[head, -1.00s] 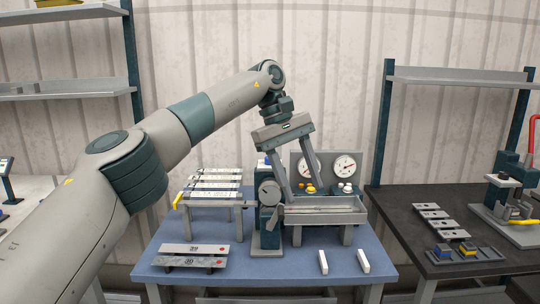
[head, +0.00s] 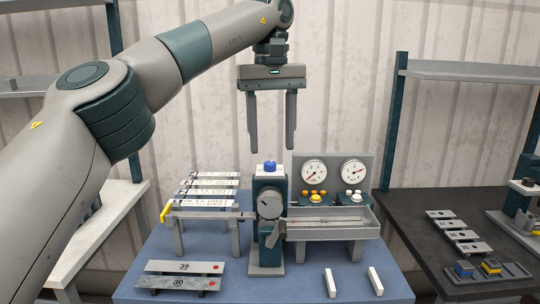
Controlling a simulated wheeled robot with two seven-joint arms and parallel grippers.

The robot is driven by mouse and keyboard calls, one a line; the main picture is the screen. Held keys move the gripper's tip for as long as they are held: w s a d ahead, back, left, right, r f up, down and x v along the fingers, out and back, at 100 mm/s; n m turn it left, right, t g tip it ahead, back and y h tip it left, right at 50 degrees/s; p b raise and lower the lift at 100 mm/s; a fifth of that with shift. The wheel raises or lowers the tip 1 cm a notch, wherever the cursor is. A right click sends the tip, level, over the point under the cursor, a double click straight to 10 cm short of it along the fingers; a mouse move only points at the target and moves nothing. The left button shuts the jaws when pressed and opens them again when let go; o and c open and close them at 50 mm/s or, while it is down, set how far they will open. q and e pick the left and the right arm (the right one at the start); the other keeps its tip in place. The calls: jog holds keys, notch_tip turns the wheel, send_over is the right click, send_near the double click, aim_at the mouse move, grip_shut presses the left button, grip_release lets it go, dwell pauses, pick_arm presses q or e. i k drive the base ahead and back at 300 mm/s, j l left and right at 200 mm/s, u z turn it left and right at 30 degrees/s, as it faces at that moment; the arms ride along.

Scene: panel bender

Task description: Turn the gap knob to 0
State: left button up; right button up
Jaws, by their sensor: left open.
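A panel bender stands on the blue table, with a dark green post (head: 268,240) and a grey round dial (head: 270,203) on its front. A blue knob (head: 270,167) sits on top of the post. No label readable here shows which knob is the gap knob. My left gripper (head: 272,151) points down, open and empty, above the blue knob and apart from it. My right gripper is out of view.
A rack with several marked strips (head: 207,190) stands left of the post. Two plates marked 39 (head: 182,267) and 30 (head: 178,283) lie at the front left. Two white bars (head: 375,281) lie at the front right. A dark table (head: 425,260) stands at the right.

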aim_at(269, 166)
jog(key=i, duration=1.05)
